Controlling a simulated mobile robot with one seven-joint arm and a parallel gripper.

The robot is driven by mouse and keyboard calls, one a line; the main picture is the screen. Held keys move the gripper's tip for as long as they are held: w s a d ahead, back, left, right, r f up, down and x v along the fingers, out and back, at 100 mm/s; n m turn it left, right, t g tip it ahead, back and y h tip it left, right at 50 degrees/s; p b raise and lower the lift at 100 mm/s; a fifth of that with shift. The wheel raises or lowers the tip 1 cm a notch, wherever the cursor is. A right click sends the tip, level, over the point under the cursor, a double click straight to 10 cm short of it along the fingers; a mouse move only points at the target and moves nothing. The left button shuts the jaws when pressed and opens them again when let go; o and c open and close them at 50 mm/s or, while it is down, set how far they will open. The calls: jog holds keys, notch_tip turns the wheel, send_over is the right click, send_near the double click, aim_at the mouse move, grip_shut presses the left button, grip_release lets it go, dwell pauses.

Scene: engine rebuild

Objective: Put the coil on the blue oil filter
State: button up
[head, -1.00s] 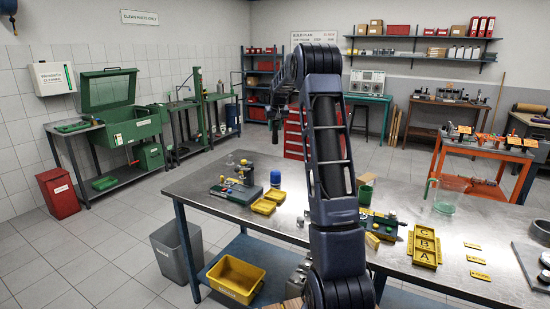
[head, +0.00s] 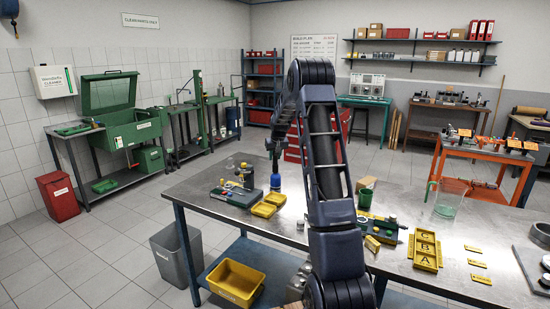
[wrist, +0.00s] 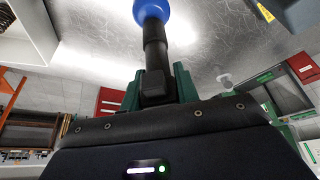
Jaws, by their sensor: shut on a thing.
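The blue oil filter (head: 275,183) stands upright on the steel workbench, behind the yellow trays. My gripper (head: 274,151) is right above it, pointing down. In the wrist view, the green fingers of my gripper (wrist: 157,88) are shut on the black coil (wrist: 154,50), a slim stick-like part. The coil's far end lines up with the round blue filter (wrist: 152,10) and overlaps it. In the head view, the dark coil (head: 275,167) hangs between gripper and filter. I cannot tell whether its end touches the filter.
A green fixture with a dark device (head: 238,190) stands close left of the filter. Yellow trays (head: 265,209) lie in front. A clear jug (head: 448,203) and a lettered yellow tray (head: 426,250) stand farther right. The bench between is partly bare.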

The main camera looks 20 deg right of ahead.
jog(key=shift+f, duration=0.2)
jog(key=shift+f, duration=0.15)
jog(key=o, duration=1)
jog(key=v, duration=1.2)
jog(key=s+a+r, duration=0.3)
jog(key=s+r, duration=0.4)
jog(key=s, duration=0.4)
jog(key=s+a+r, duration=0.2)
jog(key=s, duration=0.6)
jog(key=s+a+r, duration=0.2)
jog(key=s, duration=0.5)
jog(key=s+a+f, duration=0.1)
jog(key=s+f, duration=0.1)
jog(key=s, duration=0.7)
jog(key=s+f, duration=0.2)
jog(key=s, duration=0.8)
jog(key=s+a+f, duration=0.1)
jog(key=s+f, duration=0.1)
jog(key=s, duration=0.7)
jog(key=shift+s+a+f, duration=0.15)
jog(key=shift+a+f, duration=0.2)
